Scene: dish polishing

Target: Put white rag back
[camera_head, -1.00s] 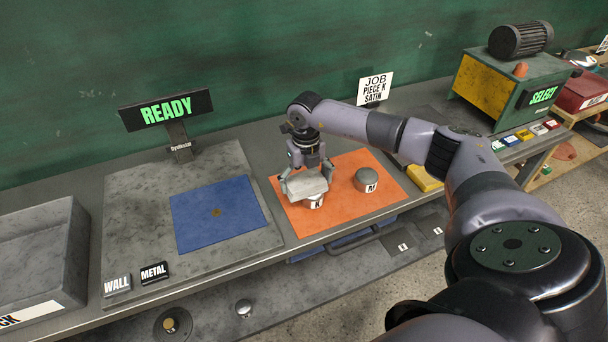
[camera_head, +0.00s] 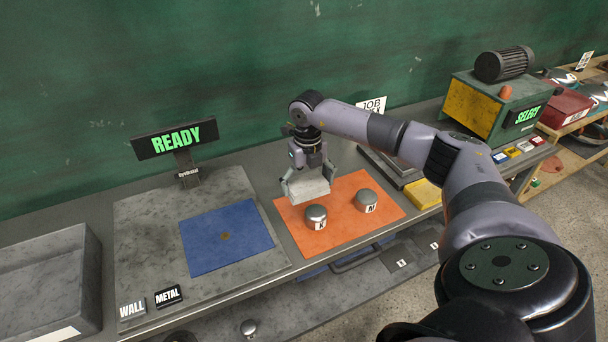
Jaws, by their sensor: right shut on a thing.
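The white rag (camera_head: 311,188), a pale folded block, is held in my right gripper (camera_head: 309,186). The gripper is shut on it, with one finger at each side. It hangs over the upper left part of the orange mat (camera_head: 338,233). Just below it on the mat stands a round metal piece (camera_head: 316,216) with a white label, apart from the rag. My left gripper does not show.
A second metal piece (camera_head: 366,201) stands to the right on the orange mat. A blue mat (camera_head: 226,238) lies on the grey plate at left, under a READY sign (camera_head: 172,140). A yellow block (camera_head: 422,194) lies right of the orange mat. A job sign (camera_head: 371,107) stands behind my arm.

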